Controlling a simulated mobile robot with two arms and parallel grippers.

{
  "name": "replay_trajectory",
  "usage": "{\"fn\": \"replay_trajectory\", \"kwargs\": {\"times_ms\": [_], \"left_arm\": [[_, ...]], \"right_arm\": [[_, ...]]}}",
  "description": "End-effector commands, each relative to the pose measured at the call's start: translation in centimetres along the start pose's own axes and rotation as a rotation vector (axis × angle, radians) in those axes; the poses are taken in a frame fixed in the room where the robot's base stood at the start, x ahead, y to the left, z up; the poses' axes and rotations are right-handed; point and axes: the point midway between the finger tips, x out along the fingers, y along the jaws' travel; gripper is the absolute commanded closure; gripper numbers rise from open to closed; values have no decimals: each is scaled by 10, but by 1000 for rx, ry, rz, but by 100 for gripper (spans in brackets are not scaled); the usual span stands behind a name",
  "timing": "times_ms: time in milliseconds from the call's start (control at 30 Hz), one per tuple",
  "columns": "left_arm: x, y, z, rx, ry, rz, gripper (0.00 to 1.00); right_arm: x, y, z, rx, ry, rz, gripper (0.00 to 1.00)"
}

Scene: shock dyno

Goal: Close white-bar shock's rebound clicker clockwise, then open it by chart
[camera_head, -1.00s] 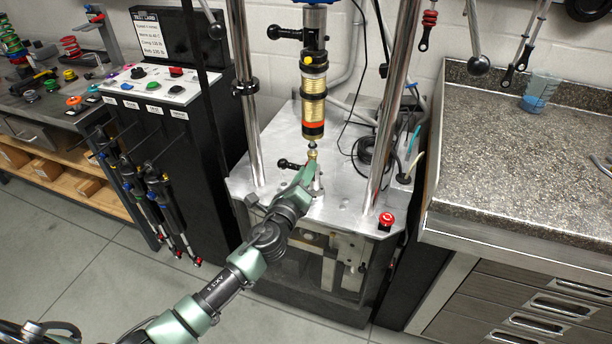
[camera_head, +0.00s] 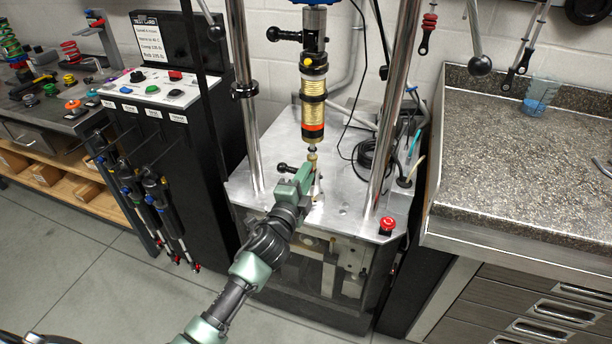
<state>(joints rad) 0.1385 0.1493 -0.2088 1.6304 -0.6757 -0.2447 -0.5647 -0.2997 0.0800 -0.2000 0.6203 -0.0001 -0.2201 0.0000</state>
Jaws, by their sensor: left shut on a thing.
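A gold-bodied shock (camera_head: 313,105) with an orange-red band near its lower end hangs upright in the dyno, between two chrome columns. My left gripper (camera_head: 310,170) is at the lower end of this shock, shut on the small brass-coloured piece (camera_head: 312,160) just under the shaft. The jaws hide most of that piece, so any marks on it cannot be read. Several dark shocks (camera_head: 155,190) hang on the side of the black cabinet at left. A test card (camera_head: 153,38) stands on top of the control box. My right gripper is not in view.
Chrome columns (camera_head: 392,130) and (camera_head: 247,100) flank the shock. A red stop button (camera_head: 387,224) sits at the dyno plate's front right. A granite counter (camera_head: 510,160) with a blue-filled beaker (camera_head: 540,95) is at right. Black cable lies on the plate.

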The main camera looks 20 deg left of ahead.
Motion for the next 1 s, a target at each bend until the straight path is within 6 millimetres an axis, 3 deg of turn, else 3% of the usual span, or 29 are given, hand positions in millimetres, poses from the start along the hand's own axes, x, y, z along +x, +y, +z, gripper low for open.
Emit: {"fn": "replay_trajectory", "kwargs": {"times_ms": [300,867,900,967,1000], "left_arm": [[0,0,0,-130,-1,1,100],[0,1,0,-158,-1,2,100],[0,1,0,-158,-1,2,72],[0,1,0,-158,-1,2,59],[0,1,0,-158,-1,2,59]], "right_arm": [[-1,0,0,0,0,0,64],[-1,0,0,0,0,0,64],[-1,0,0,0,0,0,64],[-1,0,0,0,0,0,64],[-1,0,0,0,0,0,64]]}}
